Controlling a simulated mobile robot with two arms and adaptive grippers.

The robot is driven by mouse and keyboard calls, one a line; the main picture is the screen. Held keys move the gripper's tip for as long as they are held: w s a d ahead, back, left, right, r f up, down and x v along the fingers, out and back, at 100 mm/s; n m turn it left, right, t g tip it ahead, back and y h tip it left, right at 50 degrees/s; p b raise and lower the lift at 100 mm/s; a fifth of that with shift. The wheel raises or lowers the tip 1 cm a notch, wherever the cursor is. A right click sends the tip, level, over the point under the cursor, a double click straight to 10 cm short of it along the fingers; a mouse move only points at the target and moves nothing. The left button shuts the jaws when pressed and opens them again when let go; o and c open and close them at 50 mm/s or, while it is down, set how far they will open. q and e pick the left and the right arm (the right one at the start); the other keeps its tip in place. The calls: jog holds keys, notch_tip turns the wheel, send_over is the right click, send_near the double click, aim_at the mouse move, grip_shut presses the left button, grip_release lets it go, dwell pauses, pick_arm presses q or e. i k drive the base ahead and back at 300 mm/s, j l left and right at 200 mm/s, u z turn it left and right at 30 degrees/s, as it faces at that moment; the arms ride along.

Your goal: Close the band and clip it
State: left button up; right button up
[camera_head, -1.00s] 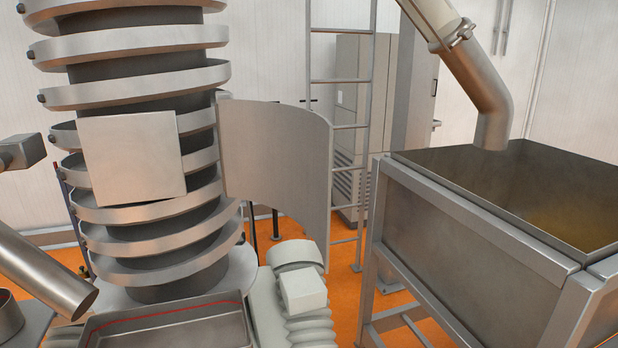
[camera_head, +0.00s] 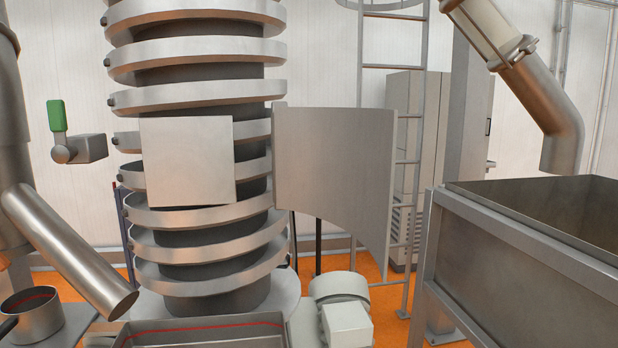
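A wide curved metal sheet (camera_head: 333,180), which I take to be the band, stands out to the right of the spiral column (camera_head: 200,248). Its left edge meets the column's side and its right end hangs free, so it is swung open. A flat, pale square plate (camera_head: 188,160) covers the column's front left of the sheet. I cannot make out a clip for certain. Neither of my grippers is in view.
A grey block with a green handle (camera_head: 57,116) shows left of the column. A slanted steel pipe (camera_head: 72,255) and a small pot (camera_head: 34,314) are at lower left. A steel tray (camera_head: 205,338) lies below the column. A large hopper (camera_head: 530,265) fills the right side.

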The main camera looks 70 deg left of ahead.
aim_at(336, 165)
jog(key=u, duration=2.05)
